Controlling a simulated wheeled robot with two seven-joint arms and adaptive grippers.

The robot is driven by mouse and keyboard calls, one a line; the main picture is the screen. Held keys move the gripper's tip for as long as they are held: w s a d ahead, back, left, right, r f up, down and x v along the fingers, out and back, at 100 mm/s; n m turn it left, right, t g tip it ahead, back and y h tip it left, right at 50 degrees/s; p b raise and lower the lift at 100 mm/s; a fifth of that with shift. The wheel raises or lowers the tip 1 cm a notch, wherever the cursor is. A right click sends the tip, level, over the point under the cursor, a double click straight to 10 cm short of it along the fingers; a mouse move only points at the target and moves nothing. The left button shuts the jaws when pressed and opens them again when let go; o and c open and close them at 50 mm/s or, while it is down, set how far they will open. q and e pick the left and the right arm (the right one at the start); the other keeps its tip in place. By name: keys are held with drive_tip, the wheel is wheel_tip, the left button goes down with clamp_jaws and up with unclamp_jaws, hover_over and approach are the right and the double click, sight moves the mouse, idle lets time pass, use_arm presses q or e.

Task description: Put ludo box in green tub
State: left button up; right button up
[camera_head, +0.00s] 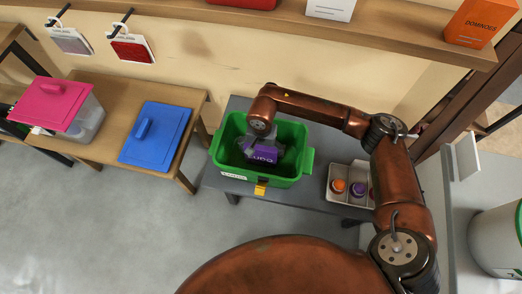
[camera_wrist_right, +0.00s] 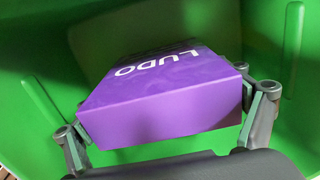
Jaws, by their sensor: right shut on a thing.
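The purple ludo box (camera_head: 262,154) is inside the green tub (camera_head: 228,179) in the head view, with its white LUDO lettering showing. In the right wrist view the ludo box (camera_wrist_right: 168,98) is between the two fingers of my right gripper (camera_wrist_right: 160,135). My right gripper is shut on it. Green tub walls (camera_wrist_right: 30,60) surround the box there. I cannot tell whether the box touches the tub floor. In the head view my right gripper (camera_head: 264,145) reaches down into the tub and is partly hidden by my arm. My left gripper is not in view.
The tub stands on a grey table (camera_head: 238,104). A wooden table (camera_head: 105,88) holds a blue lid (camera_head: 155,135) and a pink-lidded clear box (camera_head: 52,103). A shelf (camera_head: 400,38) runs above.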

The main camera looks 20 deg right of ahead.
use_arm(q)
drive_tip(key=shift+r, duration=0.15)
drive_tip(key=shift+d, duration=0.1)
use_arm(e)
drive_tip(key=o, duration=1.3)
drive_tip(key=shift+c, duration=0.2)
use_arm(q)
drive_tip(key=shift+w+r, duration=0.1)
use_arm(e)
drive_tip(key=shift+r, duration=0.15)
wheel_tip(320, 180, up, 11)
drive_tip(key=p, duration=0.3)
drive_tip(key=shift+p, duration=0.3)
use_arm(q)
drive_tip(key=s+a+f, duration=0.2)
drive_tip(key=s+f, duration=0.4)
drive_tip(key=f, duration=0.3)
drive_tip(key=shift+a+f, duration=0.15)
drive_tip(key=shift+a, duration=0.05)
use_arm(e)
drive_tip(key=shift+r, duration=0.45)
